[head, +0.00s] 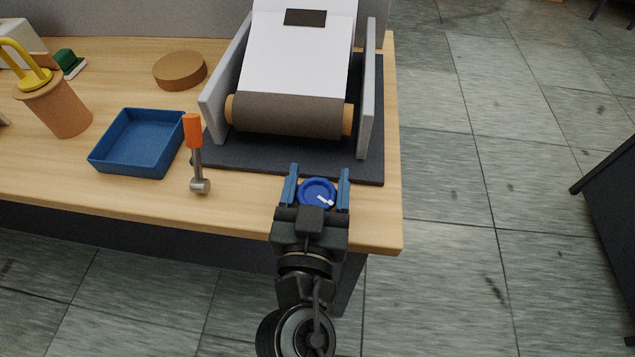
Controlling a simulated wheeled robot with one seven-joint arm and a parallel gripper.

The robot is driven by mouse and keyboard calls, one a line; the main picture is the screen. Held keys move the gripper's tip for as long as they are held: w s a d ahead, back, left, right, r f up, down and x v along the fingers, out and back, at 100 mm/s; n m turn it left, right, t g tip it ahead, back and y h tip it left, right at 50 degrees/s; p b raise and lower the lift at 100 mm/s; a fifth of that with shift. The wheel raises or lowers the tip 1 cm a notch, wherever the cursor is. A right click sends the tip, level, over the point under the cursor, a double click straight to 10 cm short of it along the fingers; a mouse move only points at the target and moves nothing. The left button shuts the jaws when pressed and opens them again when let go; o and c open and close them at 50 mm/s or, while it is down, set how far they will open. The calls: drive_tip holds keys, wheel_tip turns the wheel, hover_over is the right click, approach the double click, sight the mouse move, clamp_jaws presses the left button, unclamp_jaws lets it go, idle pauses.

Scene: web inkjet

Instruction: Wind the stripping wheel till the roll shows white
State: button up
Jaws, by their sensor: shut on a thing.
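A blue round wheel (313,187) with a small white mark at its lower right sits at the front edge of the machine's dark base. My gripper (318,182) is shut on this wheel, one blue finger on each side of it. The roll (287,116) lies across the machine between two grey side plates; its visible face is dark grey-brown, with tan ends. A white sheet (292,62) with a dark rectangle near its top rises behind the roll. The roll's underside is hidden.
A blue tray (128,166), a brown disc (180,71) and a tan pot (65,113) holding a yellow loop are farther left. The table's right edge is close to my gripper.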

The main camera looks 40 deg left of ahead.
drive_tip(key=shift+w+f+m+t+h+b, duration=0.1)
drive_tip(key=shift+m+t+h+b, duration=0.35)
drive_tip(key=shift+b, duration=0.7)
drive_tip(key=shift+s+f+m+t+h+b, duration=0.15)
drive_tip(key=shift+m+h+b, duration=0.25)
drive_tip(key=shift+h+b, duration=0.6)
drive_tip(key=shift+w+m+t+h+b, duration=0.15)
drive_tip(key=shift+m+t+h+b, duration=0.25)
drive_tip(key=shift+b, duration=0.9)
drive_tip(key=shift+d+r+m+h+b, duration=0.1)
drive_tip(key=shift+r+m+h+b, duration=0.05)
drive_tip(key=shift+m+h+b, duration=0.35)
drive_tip(key=shift+d+r+m+h+b, duration=0.1)
drive_tip(key=shift+m+h+b, duration=0.2)
drive_tip(key=shift+h, duration=0.25)
drive_tip(key=o, duration=1)
drive_tip(key=shift+c, duration=0.2)
drive_tip(key=v, duration=0.8)
drive_tip(key=shift+f, duration=0.15)
